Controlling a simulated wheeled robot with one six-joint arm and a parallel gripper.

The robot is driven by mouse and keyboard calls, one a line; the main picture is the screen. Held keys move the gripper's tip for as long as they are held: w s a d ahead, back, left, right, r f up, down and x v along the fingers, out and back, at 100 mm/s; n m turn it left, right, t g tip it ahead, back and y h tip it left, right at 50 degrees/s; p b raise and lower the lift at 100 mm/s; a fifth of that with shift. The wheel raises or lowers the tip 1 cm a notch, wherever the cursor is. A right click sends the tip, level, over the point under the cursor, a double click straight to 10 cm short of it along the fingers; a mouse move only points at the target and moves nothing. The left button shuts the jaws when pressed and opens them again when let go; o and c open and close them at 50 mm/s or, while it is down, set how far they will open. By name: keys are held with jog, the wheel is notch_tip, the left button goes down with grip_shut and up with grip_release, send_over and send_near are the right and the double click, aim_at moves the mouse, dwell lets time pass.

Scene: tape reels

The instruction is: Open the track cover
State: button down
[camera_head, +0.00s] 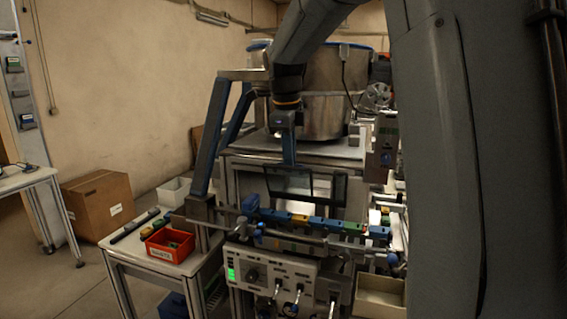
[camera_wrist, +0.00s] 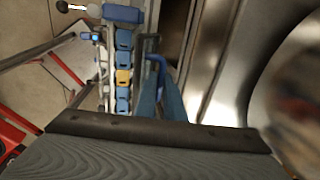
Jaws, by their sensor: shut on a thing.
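The track cover (camera_head: 290,183) is a see-through panel in a dark frame. In the head view it stands tilted up above and behind the track (camera_head: 320,224), a bar of blue segments with a yellow and a green one. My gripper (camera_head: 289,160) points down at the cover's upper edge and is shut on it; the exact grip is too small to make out. In the wrist view my fingers (camera_wrist: 158,88) reach towards the cover's dark edge (camera_wrist: 149,46), with the track segments (camera_wrist: 123,77) just to the left.
A large metal bowl (camera_head: 325,95) stands close behind my gripper. A control box (camera_head: 262,271) with a green display sits below the track. A red bin (camera_head: 170,246) rests on the side table at left, and a cardboard box (camera_head: 97,205) is on the floor.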

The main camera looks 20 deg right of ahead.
jog(key=shift+w+d+f, duration=0.3)
jog(key=shift+d, duration=0.1)
dwell(0.3)
jog(key=c, duration=1.9)
grip_release()
jog(key=shift+w, duration=0.1)
jog(key=shift+o, duration=0.2)
jog(key=shift+r, duration=0.2)
notch_tip(320, 180, up, 8)
jog(key=s+a+b, duration=0.1)
jog(key=b, duration=0.1)
jog(key=shift+f, duration=0.2)
